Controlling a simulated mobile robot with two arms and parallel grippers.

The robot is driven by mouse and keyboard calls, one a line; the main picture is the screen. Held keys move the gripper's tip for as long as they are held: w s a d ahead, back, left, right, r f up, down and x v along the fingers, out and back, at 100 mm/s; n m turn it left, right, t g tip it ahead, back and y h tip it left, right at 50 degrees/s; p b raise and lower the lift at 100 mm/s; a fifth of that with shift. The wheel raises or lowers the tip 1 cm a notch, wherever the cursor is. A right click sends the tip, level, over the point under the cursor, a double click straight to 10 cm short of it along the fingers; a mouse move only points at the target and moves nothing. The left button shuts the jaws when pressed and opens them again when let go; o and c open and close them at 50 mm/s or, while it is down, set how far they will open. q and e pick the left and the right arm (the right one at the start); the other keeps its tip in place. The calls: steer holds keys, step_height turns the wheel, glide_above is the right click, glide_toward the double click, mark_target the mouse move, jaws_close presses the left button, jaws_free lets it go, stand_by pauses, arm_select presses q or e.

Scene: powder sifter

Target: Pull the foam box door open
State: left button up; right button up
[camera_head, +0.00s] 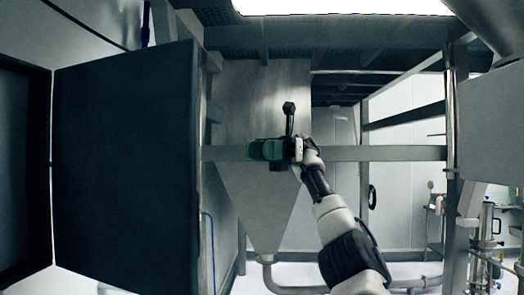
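A large dark panel (125,165), which looks like the foam box door, stands upright on the left. It joins a dark-framed opening (24,165) at its left edge and looks swung out from it. My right gripper (265,150) has green finger parts pointing left. In the picture it is to the right of the panel's free edge, with a gap, and in front of a metal hopper. I see nothing held in it, but the finger gap is too small to judge. My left gripper is not in view.
A grey metal hopper (265,205) narrows down to a pipe (300,288) behind my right arm. A horizontal metal beam (380,153) crosses at gripper height. Metal posts and piping equipment (487,245) stand at the right. Pale floor shows below.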

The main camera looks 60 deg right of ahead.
steer(key=shift+w+d+f, duration=0.1)
steer(key=shift+w+f, duration=0.05)
steer(key=shift+w, duration=0.1)
steer(key=shift+c, duration=1.2)
steer(key=shift+w+f+b, duration=0.1)
steer(key=shift+f+b, duration=0.2)
steer(key=shift+b, duration=0.05)
steer(key=shift+c, duration=0.2)
steer(key=m+t+h+b, duration=0.3)
steer(key=b, duration=0.6)
glide_toward(196, 226)
steer(key=w+d+r, duration=0.2)
steer(key=w, duration=0.1)
steer(key=s+f+m+t+h+b, duration=0.3)
steer(key=s+f+m+t+b, duration=0.15)
steer(key=t+b, duration=0.4)
steer(key=shift+g, duration=0.45)
steer(key=x, duration=0.7)
steer(key=f+x, duration=0.1)
steer(key=x, duration=0.3)
steer(key=shift+w+a+p, duration=0.15)
steer(key=shift+p, duration=0.2)
steer(key=shift+c, duration=0.5)
jaws_close()
